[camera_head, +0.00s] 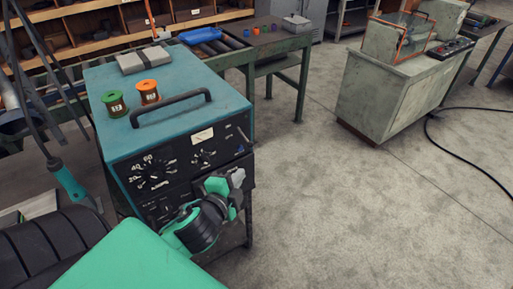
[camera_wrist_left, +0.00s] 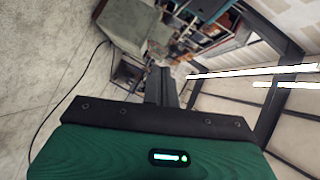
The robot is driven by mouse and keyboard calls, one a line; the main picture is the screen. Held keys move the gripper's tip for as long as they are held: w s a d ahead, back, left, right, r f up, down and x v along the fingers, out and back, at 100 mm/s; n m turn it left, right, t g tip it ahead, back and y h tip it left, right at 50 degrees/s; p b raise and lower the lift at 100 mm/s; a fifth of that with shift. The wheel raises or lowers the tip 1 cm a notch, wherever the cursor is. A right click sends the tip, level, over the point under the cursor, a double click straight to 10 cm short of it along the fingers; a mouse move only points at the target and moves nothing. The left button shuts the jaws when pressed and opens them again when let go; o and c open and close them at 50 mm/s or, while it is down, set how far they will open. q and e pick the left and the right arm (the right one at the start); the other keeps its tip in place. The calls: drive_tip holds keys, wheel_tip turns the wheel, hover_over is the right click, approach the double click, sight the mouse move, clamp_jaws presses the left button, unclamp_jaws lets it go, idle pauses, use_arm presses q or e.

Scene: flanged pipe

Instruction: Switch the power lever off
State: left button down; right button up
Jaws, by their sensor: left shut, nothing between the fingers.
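The teal power unit (camera_head: 185,75) has a black front panel with numbered dials (camera_head: 155,172) and a white meter (camera_head: 202,136). A small slanted dark piece (camera_head: 243,134) at the panel's upper right looks like the power lever; its exact position is too small to tell. My left gripper (camera_head: 238,177) is in front of the panel's lower right, below that piece, and hides part of the panel. It is shut and empty. In the left wrist view its dark fingers (camera_wrist_left: 160,82) are together, with no lever visible there. My right gripper is not in view.
A green spool (camera_head: 115,104), an orange spool (camera_head: 148,91), a grey block (camera_head: 143,60) and a black handle (camera_head: 172,107) are on top of the unit. A green workbench (camera_head: 290,45) stands behind, a grey cabinet (camera_head: 385,95) at right.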

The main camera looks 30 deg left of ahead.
sight(244, 136)
use_arm(q)
drive_tip(key=a+p+x, duration=0.2)
drive_tip(key=p+x, duration=0.2)
drive_tip(key=x, duration=0.8)
drive_tip(key=shift+a+p, duration=0.2)
drive_tip(key=shift+p, duration=0.15)
wheel_tip(244, 136, down, 2)
drive_tip(key=shift+w+a+f+b, duration=0.1)
drive_tip(key=shift+w+a+b, duration=0.1)
drive_tip(key=shift+b, duration=0.15)
